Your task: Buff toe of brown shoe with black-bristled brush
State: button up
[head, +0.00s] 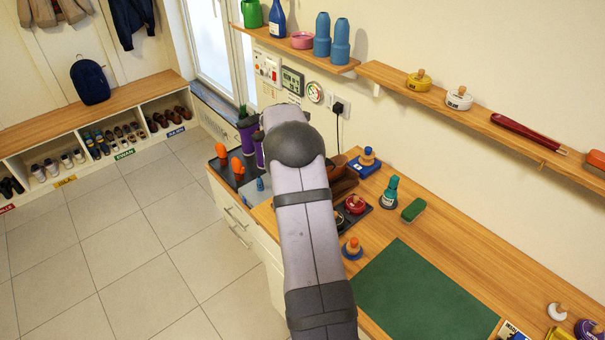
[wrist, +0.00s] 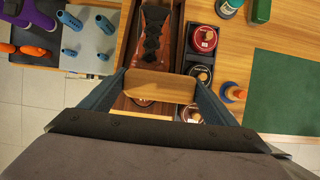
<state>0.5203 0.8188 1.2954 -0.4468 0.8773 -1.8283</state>
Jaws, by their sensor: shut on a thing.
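In the wrist view, my gripper (wrist: 160,90) is shut on a wooden-backed brush (wrist: 162,84), held crosswise between the two fingers. Its bristles face away from the camera and are hidden, so their colour cannot be told. A brown shoe (wrist: 156,20) with dark lacing lies just beyond the brush, in line with it. The brush covers part of what lies below, and I cannot tell whether it touches the shoe. In the head view, brown shoes (head: 343,180) show partly behind my arm, which hides my gripper and the brush.
Tins with red (wrist: 204,38) and dark lids stand in a black tray right of the shoe. A teal bottle (head: 390,192), a green block (head: 413,210) and an orange-knobbed blue item (head: 352,248) stand nearby. The green mat (head: 425,295) is clear. Shelves run along the wall.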

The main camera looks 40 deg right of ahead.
jog(key=shift+w+p, duration=1.65)
jog(key=shift+w, duration=0.95)
jog(key=shift+s+f, duration=0.1)
jog(key=shift+s, duration=0.3)
jog(key=shift+s+b, duration=0.35)
jog(key=shift+s, duration=2.2)
jog(key=shift+w+p, duration=0.4)
jog(key=shift+w, duration=0.25)
jog(key=shift+w+p, duration=0.7)
jog(key=shift+w, duration=1.45)
jog(key=shift+s, duration=2.35)
jog(key=shift+s+r+p, duration=0.2)
jog(key=shift+r+p, duration=0.35)
jog(key=shift+r, duration=0.1)
jog(key=shift+s+r+p, duration=0.2)
jog(key=shift+r+p, duration=0.3)
jog(key=shift+r, duration=0.1)
notch_tip(320, 180, up, 4)
jog(key=p, duration=0.2)
jog(key=shift+f+p, duration=0.2)
jog(key=shift+p, duration=0.15)
jog(key=shift+r, duration=1)
